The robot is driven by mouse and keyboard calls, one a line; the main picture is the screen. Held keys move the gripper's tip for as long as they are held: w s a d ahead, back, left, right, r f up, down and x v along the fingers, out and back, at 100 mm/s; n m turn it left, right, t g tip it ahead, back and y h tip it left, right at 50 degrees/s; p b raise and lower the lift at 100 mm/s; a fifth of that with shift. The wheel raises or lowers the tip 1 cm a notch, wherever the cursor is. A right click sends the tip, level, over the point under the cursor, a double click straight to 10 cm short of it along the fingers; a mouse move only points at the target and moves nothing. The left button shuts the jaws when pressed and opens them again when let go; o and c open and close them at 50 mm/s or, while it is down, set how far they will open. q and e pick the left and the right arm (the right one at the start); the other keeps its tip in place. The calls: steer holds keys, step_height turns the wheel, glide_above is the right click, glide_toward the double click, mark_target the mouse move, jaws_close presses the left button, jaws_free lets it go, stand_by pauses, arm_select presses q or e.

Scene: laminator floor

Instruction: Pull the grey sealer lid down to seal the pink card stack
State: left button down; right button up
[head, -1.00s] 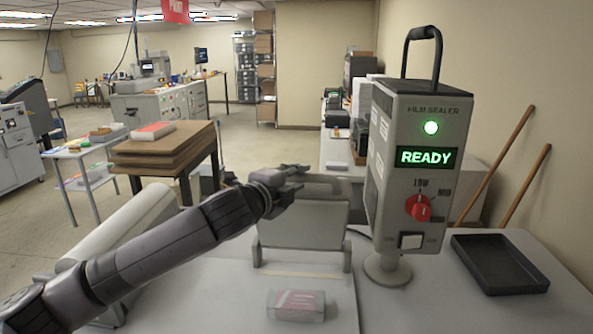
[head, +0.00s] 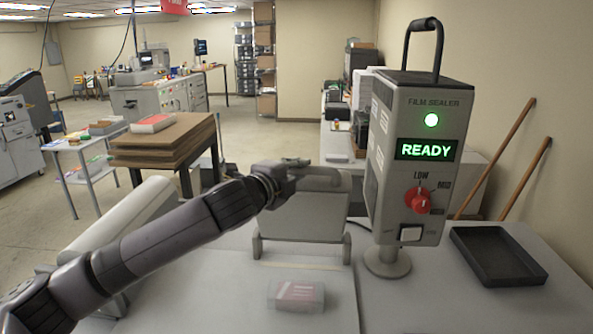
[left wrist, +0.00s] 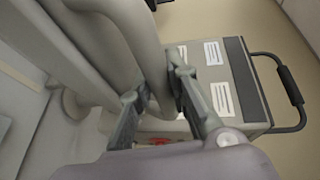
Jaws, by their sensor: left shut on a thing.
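The grey sealer lid (head: 308,218) stands raised, nearly upright, at the back of the sealer bed. My left gripper (head: 297,167) is at its top edge, shut on the rounded grey lid handle (head: 325,180). In the left wrist view my left gripper (left wrist: 155,88) has a finger on each side of the handle (left wrist: 150,50). The pink card stack (head: 297,295) lies in clear film on the pale bed in front of the lid, apart from it. My right gripper is not in view.
The film sealer box (head: 417,160) stands right of the lid, showing a green light and READY. An empty black tray (head: 497,257) lies at the right. A film roll (head: 115,235) lies on the left, behind my arm. Space above the card stack is clear.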

arm_select(q)
steer(key=shift+f, duration=0.2)
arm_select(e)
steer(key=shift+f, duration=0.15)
